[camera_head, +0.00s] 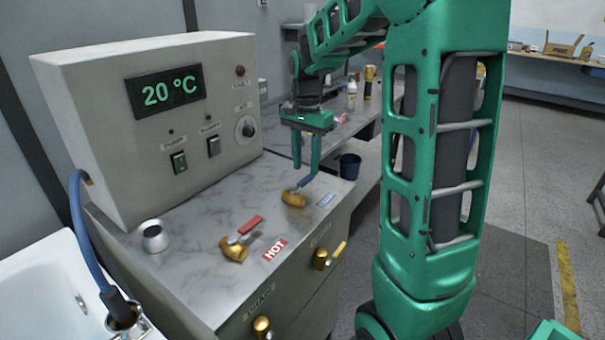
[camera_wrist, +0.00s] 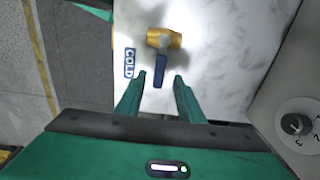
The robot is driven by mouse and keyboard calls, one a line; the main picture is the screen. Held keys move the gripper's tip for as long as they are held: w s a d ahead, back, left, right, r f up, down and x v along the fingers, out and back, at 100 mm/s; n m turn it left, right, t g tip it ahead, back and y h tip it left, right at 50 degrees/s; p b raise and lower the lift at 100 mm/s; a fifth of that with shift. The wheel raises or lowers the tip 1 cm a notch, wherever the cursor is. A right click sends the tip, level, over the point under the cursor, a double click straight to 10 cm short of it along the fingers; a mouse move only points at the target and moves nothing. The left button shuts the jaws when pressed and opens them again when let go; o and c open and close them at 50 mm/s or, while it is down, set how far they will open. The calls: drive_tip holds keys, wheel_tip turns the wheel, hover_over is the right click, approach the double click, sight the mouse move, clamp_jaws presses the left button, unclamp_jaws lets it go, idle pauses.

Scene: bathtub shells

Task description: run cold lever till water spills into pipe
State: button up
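The cold lever has a blue handle (camera_wrist: 161,72) on a brass valve body (camera_wrist: 164,40), on the marble-look counter. In the head view its brass body (camera_head: 294,198) and blue handle (camera_head: 307,180) sit at the counter's right side, beside the blue cold label (camera_head: 326,200). My gripper (camera_wrist: 158,80) is open, with the handle's end between its fingertips in the wrist view. In the head view my gripper (camera_head: 306,170) hangs over the lever, pointing down. I cannot tell whether a finger touches it. The blue pipe (camera_head: 82,225) runs down to the white tub. No water shows.
The hot lever with its red handle (camera_head: 250,225) stands left of the cold one, by the HOT label (camera_head: 275,249). A control box (camera_head: 160,120) reading 20 °C stands behind. A metal cup-like part (camera_head: 155,237) is on the counter. The white tub (camera_head: 45,290) is at left.

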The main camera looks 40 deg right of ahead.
sight(306, 179)
drive_tip(key=shift+f, duration=1.7)
